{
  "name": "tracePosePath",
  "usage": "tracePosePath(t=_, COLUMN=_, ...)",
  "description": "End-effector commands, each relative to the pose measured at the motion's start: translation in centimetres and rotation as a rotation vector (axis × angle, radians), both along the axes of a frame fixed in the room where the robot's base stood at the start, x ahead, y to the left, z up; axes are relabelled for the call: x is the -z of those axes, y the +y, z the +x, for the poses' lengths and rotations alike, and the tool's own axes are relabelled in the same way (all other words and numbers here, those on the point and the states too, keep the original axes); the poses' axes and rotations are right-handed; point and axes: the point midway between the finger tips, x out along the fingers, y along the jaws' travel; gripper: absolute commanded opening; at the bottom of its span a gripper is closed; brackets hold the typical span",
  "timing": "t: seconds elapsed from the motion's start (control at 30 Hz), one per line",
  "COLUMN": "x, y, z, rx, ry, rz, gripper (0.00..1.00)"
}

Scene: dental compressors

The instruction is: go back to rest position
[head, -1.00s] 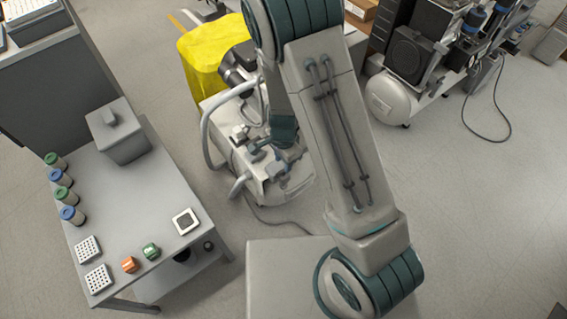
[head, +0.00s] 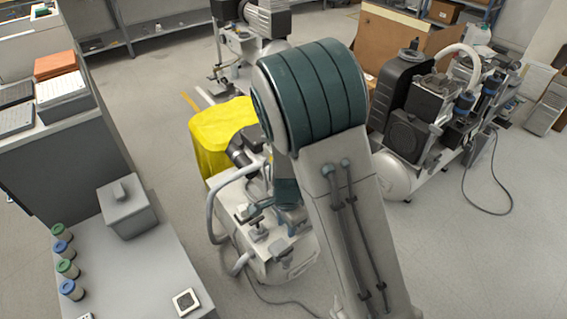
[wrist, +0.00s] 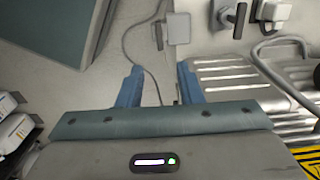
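My gripper (wrist: 159,85) shows in the wrist view with its two blue fingers apart. Nothing is held between them; a floor area with a dark cable shows through the gap. In the head view my large grey and teal arm fills the middle, and I cannot make out the fingertips there. Part of a white compressor unit (head: 282,262) is hidden behind the arm.
A grey table (head: 140,270) at lower left bears a lidded grey box (head: 127,212), several capped jars (head: 66,268) and a white square tile (head: 186,301). A yellow-covered thing (head: 220,135) stands behind the white unit. Another compressor (head: 420,130) stands right; floor at lower right is clear.

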Motion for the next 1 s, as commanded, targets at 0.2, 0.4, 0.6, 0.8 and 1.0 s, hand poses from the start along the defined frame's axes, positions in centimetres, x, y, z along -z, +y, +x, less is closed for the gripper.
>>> tracePosePath(t=0.2, x=-0.7, y=-0.1, z=0.0, rx=-0.006, ry=-0.002, rz=0.006, gripper=0.33)
tracePosePath(t=0.4, x=-8.5, y=-1.2, z=-0.6, rx=-0.140, ry=-0.028, rz=0.069, gripper=0.33)
tracePosePath(t=0.6, x=-17.9, y=-3.6, z=-2.4, rx=-0.354, ry=-0.084, rz=0.111, gripper=0.33)
tracePosePath(t=0.8, x=-26.4, y=-6.4, z=-5.1, rx=-0.568, ry=-0.155, rz=0.091, gripper=0.33)
tracePosePath(t=1.0, x=-33.7, y=-9.3, z=-8.6, rx=-0.771, ry=-0.213, rz=0.010, gripper=0.33)
